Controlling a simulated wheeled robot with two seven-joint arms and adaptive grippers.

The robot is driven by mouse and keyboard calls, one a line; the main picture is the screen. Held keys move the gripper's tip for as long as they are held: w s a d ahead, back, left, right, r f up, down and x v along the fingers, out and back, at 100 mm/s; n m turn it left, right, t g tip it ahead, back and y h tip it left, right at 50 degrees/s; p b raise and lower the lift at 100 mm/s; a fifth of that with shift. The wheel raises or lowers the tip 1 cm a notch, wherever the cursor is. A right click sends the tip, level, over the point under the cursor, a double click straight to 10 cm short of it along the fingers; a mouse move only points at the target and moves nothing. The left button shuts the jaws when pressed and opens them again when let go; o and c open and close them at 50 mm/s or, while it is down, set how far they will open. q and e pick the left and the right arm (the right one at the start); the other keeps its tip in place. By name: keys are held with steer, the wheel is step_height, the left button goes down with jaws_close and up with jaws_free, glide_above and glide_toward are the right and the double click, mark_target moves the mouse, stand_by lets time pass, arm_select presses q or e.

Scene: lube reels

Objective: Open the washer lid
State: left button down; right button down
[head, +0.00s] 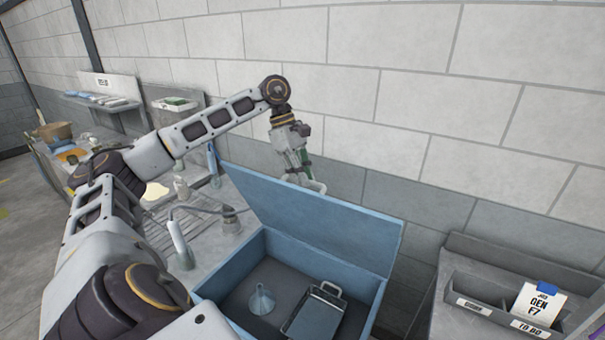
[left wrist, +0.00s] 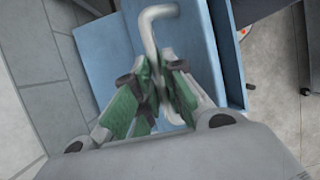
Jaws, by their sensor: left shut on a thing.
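The blue washer lid (head: 318,228) stands raised at the back of the blue washer (head: 377,305), tilted, with the tub below it uncovered. My left gripper (head: 304,172) is at the lid's far upper edge, its lower part partly hidden behind the lid. In the left wrist view the green-padded fingers of the gripper (left wrist: 164,72) are shut on the pale bent lid handle (left wrist: 150,22). The blue lid (left wrist: 95,52) fills the area behind the fingers. My right gripper is not in view.
Inside the washer are a pale funnel (head: 262,301) and a metal pan with a handle (head: 315,316). A sink counter (head: 215,255) with a hose nozzle (head: 178,238) is at left. A bench with labelled bins (head: 480,306) stands at right. The block wall is close behind.

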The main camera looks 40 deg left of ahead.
arm_select(q)
steer(key=shift+w+a+f, duration=0.1)
steer(key=shift+w+f, duration=0.05)
steer(key=shift+f, duration=0.25)
steer(key=c, duration=1.8)
jaws_free()
steer(key=o, duration=0.3)
steer(key=shift+w+a, duration=0.15)
steer(key=shift+w, duration=0.3)
steer(key=shift+s+r, duration=0.25)
steer(key=shift+s, duration=0.05)
steer(key=shift+w+v, duration=0.1)
steer(key=shift+v, duration=2.15)
steer(key=shift+w+v, duration=0.15)
steer(key=shift+v, duration=2.1)
steer(key=shift+a+r, duration=0.15)
steer(key=shift+r, duration=0.45)
steer(key=shift+a+r, duration=0.35)
steer(key=shift+r, duration=0.25)
